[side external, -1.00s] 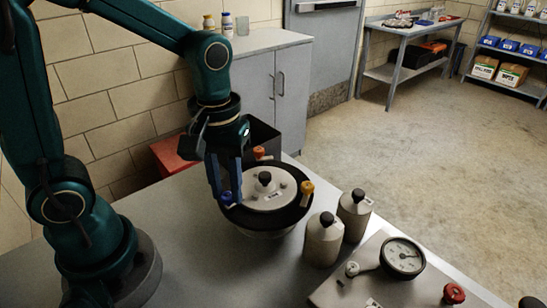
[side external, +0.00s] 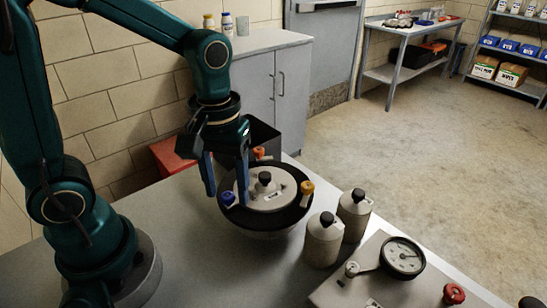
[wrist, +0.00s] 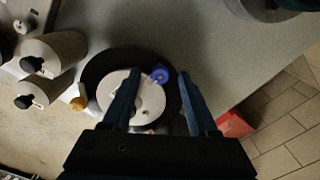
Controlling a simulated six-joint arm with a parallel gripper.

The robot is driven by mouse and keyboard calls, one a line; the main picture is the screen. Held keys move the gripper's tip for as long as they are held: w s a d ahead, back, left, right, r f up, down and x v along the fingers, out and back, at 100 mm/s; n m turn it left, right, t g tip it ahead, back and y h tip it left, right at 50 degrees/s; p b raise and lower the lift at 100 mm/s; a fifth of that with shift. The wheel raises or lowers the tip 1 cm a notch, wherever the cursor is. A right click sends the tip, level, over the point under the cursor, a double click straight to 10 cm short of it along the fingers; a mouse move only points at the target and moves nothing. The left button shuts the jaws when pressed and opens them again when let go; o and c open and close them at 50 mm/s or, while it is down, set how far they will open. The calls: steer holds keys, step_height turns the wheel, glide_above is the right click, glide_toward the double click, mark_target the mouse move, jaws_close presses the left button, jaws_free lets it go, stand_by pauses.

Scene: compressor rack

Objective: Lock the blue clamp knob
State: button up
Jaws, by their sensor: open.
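The blue clamp knob (side external: 228,199) sits on the near-left rim of a round dark vessel (side external: 263,220) with a pale lid (side external: 268,196). My gripper (side external: 226,200) points down over this rim, with its two blue fingers spread apart. In the wrist view the blue knob (wrist: 159,74) shows between the fingertips of my open gripper (wrist: 159,73), with a gap on both sides. Nothing is held. Whether the fingertips reach down to the knob's level is hard to tell. Its clamp is small and partly hidden.
A yellow knob (side external: 307,187) and an orange knob (side external: 259,152) are on the same rim. Two canisters (side external: 323,240) (side external: 354,214) stand right of the vessel, near a gauge panel (side external: 375,281). A dark bin (side external: 262,136) is behind. The table's front left is clear.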

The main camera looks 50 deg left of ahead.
mark_target(228, 194)
steer(key=shift+r, duration=2.55)
steer(key=shift+r, duration=0.3)
steer(key=s+m+t, duration=0.2)
steer(key=m, duration=0.1)
steer(key=s+r+m+t, duration=0.1)
steer(key=s+m+t, duration=0.1)
steer(key=m+t, duration=0.1)
steer(key=shift+s+a+m+t, duration=0.1)
steer(key=shift+s+m+t, duration=0.2)
steer(key=shift+s, duration=0.05)
